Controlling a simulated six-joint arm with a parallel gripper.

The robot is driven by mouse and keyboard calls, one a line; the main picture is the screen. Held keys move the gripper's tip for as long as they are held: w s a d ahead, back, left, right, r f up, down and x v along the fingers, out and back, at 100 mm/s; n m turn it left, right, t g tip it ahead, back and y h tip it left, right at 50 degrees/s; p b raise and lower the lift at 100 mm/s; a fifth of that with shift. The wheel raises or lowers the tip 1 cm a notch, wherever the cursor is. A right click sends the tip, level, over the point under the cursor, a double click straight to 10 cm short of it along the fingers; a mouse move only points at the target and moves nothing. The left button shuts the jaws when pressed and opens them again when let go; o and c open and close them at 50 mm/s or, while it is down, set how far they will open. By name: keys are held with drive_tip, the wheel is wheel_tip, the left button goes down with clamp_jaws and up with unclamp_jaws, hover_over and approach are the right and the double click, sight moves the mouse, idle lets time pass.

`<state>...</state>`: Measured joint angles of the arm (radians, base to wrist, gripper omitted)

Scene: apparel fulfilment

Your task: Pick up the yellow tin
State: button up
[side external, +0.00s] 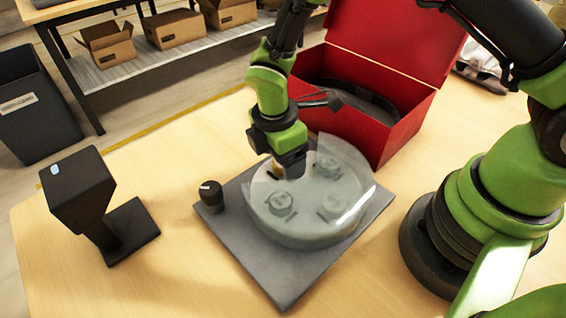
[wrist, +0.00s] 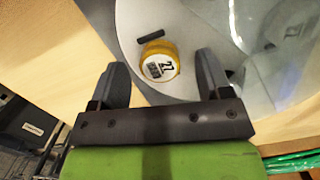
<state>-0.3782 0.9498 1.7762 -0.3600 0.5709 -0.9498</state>
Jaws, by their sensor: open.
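The yellow tin (wrist: 160,62) shows in the wrist view, with a white label marked 27. It sits on a round grey turntable (side external: 302,236), near the turntable's edge. In the side view only a sliver of the tin (side external: 277,170) shows below my gripper. My gripper (wrist: 163,82) is open, its two dark fingers one to each side of the tin's near end. The tin lies just ahead of and between the fingertips; I cannot tell how far below. A clear cover (side external: 345,170) spans part of the turntable, and the tin appears outside it.
The turntable stands on a grey base plate with a black knob (side external: 211,196). An open red box (side external: 402,132) stands behind it, a black scanner stand (side external: 88,202) at left. Free wooden table (side external: 190,265) lies in front. The clear cover's edge is close to my gripper.

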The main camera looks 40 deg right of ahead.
drive_tip(key=shift+f, duration=0.45)
drive_tip(key=shift+c, duration=0.5)
drive_tip(key=c, duration=0.9)
drive_tip(key=shift+r, duration=0.15)
